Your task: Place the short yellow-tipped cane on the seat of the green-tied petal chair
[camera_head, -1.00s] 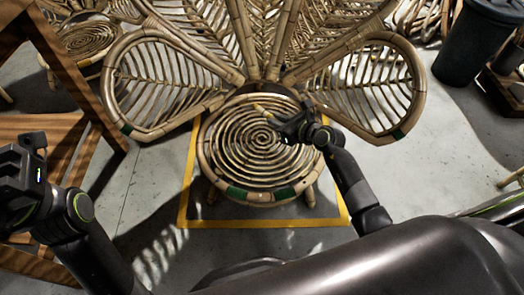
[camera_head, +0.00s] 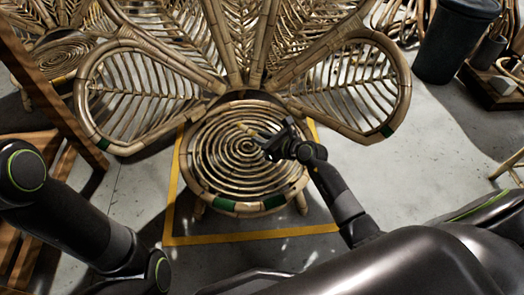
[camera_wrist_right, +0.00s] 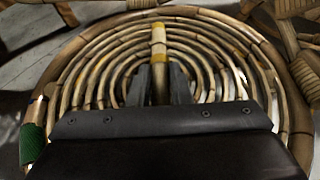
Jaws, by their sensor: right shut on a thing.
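The petal chair has a round spiral rattan seat (camera_head: 232,180) with green ties on its front rim; the seat also fills the right wrist view (camera_wrist_right: 90,75), with a green tie at the lower left. My right gripper (camera_head: 274,142) is over the right part of the seat. It is shut on the short yellow-tipped cane (camera_wrist_right: 158,48), which points away between the fingers. The cane's yellow tip (camera_head: 250,127) shows above the seat. I cannot tell whether the cane touches the seat. Only links of my left arm show; its gripper is out of view.
Large petal-shaped back panels (camera_head: 150,90) rise behind the seat. A yellow floor line (camera_head: 250,237) surrounds the chair. A dark bin (camera_head: 455,40) stands at the back right, and a wooden frame (camera_head: 45,90) is at the left. Bare floor lies right of the chair.

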